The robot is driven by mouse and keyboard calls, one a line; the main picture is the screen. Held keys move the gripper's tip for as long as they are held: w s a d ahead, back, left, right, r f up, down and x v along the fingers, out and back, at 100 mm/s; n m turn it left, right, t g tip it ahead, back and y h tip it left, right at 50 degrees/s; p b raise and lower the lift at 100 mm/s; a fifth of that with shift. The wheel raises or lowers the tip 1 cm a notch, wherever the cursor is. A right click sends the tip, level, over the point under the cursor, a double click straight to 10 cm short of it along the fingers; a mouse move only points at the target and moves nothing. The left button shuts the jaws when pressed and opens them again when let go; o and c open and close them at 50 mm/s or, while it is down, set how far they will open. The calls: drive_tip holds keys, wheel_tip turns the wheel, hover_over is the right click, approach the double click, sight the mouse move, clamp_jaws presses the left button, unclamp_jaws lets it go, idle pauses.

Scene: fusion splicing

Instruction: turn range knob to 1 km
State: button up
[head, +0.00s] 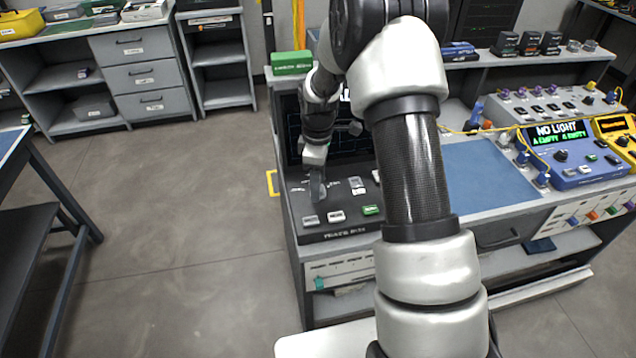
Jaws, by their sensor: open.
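A dark tester (345,228) with a screen and a sloped control panel stands at the left end of the bench. My gripper (317,192) points down at the left part of this panel, close to its surface. Its jaws look small and are seen nearly edge-on, with no held object visible. I cannot make out the range knob or its 1 km mark; the gripper covers that part of the panel. Whether the fingers touch anything is not clear. Grey buttons (310,220) and a green button (371,210) line the panel's front edge.
My arm crosses the middle and hides part of the screen and the panel's right side. A green box (291,62) stands behind the tester. To the right are a blue mat (488,185) and a blue meter (572,158) reading "NO LIGHT".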

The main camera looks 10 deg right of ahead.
drive_tip(key=shift+f, duration=0.1)
drive_tip(key=c, duration=1.1)
drive_tip(key=shift+o, duration=0.2)
drive_tip(key=shift+m, duration=0.4)
drive_tip(key=m, duration=0.7)
drive_tip(key=shift+b, duration=0.4)
drive_tip(key=m, duration=0.4)
drive_tip(key=shift+m, duration=2)
